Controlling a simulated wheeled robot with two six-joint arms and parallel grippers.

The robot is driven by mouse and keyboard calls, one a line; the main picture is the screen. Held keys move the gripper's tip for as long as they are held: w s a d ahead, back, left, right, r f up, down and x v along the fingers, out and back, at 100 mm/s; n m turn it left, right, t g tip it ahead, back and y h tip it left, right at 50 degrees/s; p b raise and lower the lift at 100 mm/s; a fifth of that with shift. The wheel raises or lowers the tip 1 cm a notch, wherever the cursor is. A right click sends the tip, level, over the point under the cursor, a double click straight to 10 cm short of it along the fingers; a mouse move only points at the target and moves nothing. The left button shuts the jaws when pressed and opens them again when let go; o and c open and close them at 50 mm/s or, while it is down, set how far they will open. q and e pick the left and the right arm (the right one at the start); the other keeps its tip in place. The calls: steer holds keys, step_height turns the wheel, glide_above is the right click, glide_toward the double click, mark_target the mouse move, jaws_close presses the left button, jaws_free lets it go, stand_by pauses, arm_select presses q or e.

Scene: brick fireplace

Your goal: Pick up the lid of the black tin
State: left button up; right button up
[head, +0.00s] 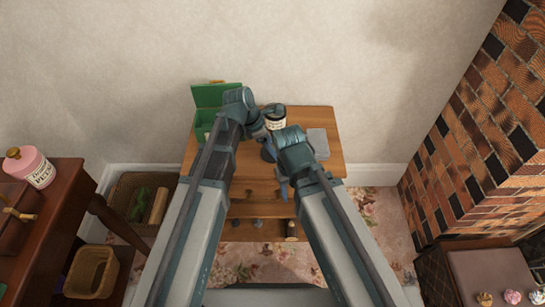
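The black tin (275,122) stands upright on the small wooden table, with a cream label and a dark lid (274,108) on top. My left gripper (259,130) is at the tin's left side, close to it. Its fingers are mostly hidden by my wrist, so I cannot tell whether it touches the tin or is open. My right gripper (276,170) is in front of the tin, lower in the picture. Its blue fingers appear spread apart, with nothing seen between them.
The wooden table (325,150) also bears an open green box (207,97) at back left and a grey box (318,140) at right. A pink jar (33,167) stands on the left desk.

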arm_select(q)
jaws_close()
stand_by(0.4)
